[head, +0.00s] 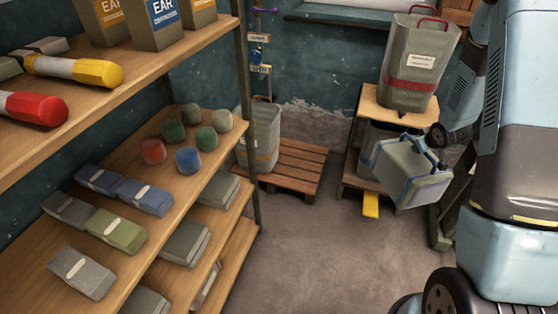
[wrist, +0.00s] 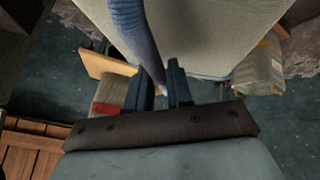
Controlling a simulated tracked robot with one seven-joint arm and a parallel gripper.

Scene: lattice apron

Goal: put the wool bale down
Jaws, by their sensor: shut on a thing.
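The wool bale (head: 402,175) is a pale grey-green block with blue straps. It hangs tilted in the air at right of centre in the head view, in front of a wooden stand. My gripper (head: 430,150) is shut on it at its upper right side. In the wrist view the bale (wrist: 215,35) fills the top as a pale surface with a blue strap, and the dark fingers of my gripper (wrist: 166,80) reach up to that strap. The fingertips' exact contact is hard to make out.
A tall grey bag with a red band (head: 408,85) stands on the wooden stand (head: 372,98). A loaded shelf (head: 160,125) fills the left side. The middle floor (head: 300,245) is clear.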

